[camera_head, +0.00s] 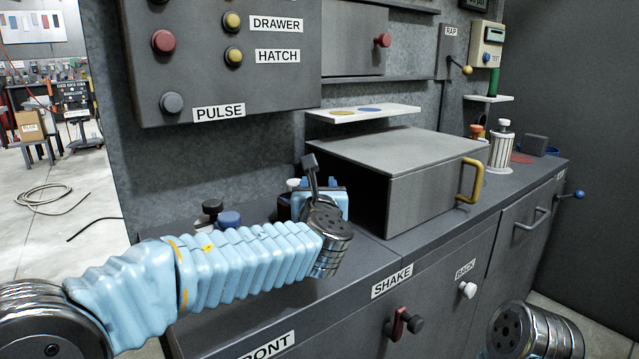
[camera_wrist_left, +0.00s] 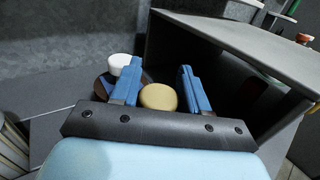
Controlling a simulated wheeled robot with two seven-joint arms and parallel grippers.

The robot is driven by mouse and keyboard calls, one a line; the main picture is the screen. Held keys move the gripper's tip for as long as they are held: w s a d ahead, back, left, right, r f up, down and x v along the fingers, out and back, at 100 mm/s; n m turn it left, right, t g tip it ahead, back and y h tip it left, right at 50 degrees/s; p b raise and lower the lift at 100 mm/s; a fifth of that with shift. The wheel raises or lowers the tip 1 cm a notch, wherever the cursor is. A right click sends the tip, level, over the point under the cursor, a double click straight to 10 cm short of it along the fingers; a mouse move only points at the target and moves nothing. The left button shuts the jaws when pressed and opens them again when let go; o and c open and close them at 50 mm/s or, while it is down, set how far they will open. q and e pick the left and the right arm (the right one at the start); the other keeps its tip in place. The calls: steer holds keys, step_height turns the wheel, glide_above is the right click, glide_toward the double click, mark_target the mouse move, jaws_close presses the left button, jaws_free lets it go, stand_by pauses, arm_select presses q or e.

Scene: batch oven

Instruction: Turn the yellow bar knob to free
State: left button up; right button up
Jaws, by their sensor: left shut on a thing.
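The yellow bar knob (camera_head: 467,70) is a small round ball on the end of a short dark lever. The lever sits on a grey panel labelled BAR, high at the back right in the head view. My left gripper is far from it, low over the counter, left of the grey box; its fingers (camera_wrist_left: 161,66) show in the left wrist view. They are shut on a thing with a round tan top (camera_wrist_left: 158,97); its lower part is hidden. In the head view my left wrist hides most of the gripper. My right gripper is out of view.
A grey box (camera_head: 390,170) with a yellow handle (camera_head: 470,180) stands on the counter. A white shelf (camera_head: 362,114) juts out above it. A white-capped bottle (camera_head: 502,147) stands further right. A white-capped thing (camera_wrist_left: 119,63) is close beside my left fingers.

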arm_select(q)
steer(key=n+y+p, duration=0.1)
steer(key=y, duration=0.1)
steer(key=n+y, duration=0.1)
steer(key=y, duration=0.1)
steer(key=shift+a+r+n+g+p, duration=0.1)
steer(key=shift+r+n+g+p, duration=0.05)
steer(key=shift+n+g+p, duration=0.2)
steer(key=n+y, duration=0.1)
steer(key=y, duration=0.1)
steer(key=n+g+y, duration=0.1)
steer(key=n+y, duration=0.1)
steer(key=shift+s+a+g+p, duration=0.15)
steer(key=shift+a+g+p, duration=0.1)
steer(key=shift+p, duration=0.15)
steer(key=n+g+y, duration=0.1)
steer(key=y, duration=0.1)
steer(key=n+g+y, duration=0.2)
steer(key=shift+s+a+f+n+g+y, duration=0.2)
steer(key=shift+n+g+y, duration=0.1)
steer(key=shift+y, duration=0.1)
steer(key=shift+s+a+n+g+y, duration=0.1)
steer(key=shift+n+g+y, duration=0.7)
steer(key=shift+g, duration=0.3)
steer(key=shift+s+a+n+g+y, duration=0.1)
steer(key=shift+n+g+y, duration=0.7)
steer(key=shift+g, duration=0.3)
steer(key=shift+n+g, duration=0.35)
steer(key=shift+g, duration=0.05)
